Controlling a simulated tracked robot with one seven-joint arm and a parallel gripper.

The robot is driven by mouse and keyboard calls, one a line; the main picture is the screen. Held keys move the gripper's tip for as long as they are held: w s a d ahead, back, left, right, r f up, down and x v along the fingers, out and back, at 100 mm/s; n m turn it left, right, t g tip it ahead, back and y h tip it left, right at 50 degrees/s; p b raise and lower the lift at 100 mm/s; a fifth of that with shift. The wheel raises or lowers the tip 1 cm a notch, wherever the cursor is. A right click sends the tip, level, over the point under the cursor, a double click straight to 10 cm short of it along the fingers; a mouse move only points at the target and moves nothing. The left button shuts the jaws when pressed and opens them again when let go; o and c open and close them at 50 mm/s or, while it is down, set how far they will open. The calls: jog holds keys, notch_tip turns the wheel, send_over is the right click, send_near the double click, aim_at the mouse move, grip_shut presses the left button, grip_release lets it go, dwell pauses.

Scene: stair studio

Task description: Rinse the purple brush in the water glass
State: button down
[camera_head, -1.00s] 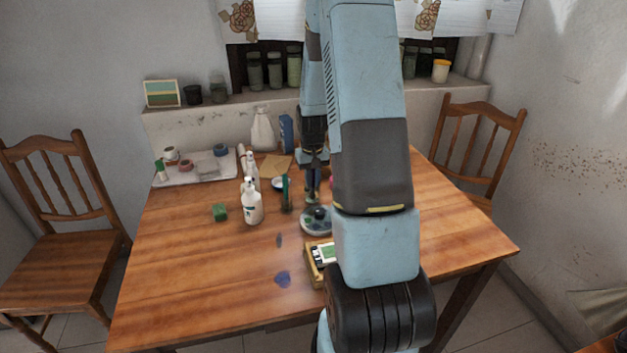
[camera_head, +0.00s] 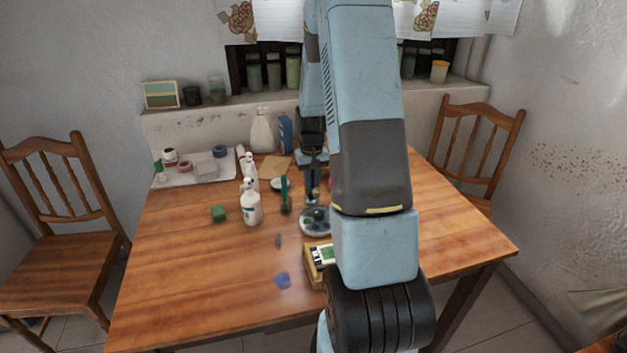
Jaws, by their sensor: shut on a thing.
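My gripper (camera_head: 312,178) points down over the middle of the table, left of my large arm link. It is shut on a thin dark upright thing, which looks like the purple brush (camera_head: 313,196); its colour is hard to make out. The lower end is above or at the far edge of a round grey palette (camera_head: 316,229) with dark paint patches. I cannot pick out the water glass for sure; my arm hides part of the table. A dark green upright holder with a teal stick (camera_head: 285,196) stands just left of the gripper.
A yellow-edged box (camera_head: 318,262) lies in front of the palette, partly behind my arm. A pale tray (camera_head: 196,171) is at the back left. The table's front left (camera_head: 190,280) is clear except for blue spots.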

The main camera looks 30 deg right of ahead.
jog(key=shift+w+a, duration=0.1)
jog(key=shift+a, duration=0.2)
jog(key=shift+d, duration=0.3)
dwell(0.3)
jog(key=shift+r, duration=3.8)
jog(key=shift+r, duration=2.5)
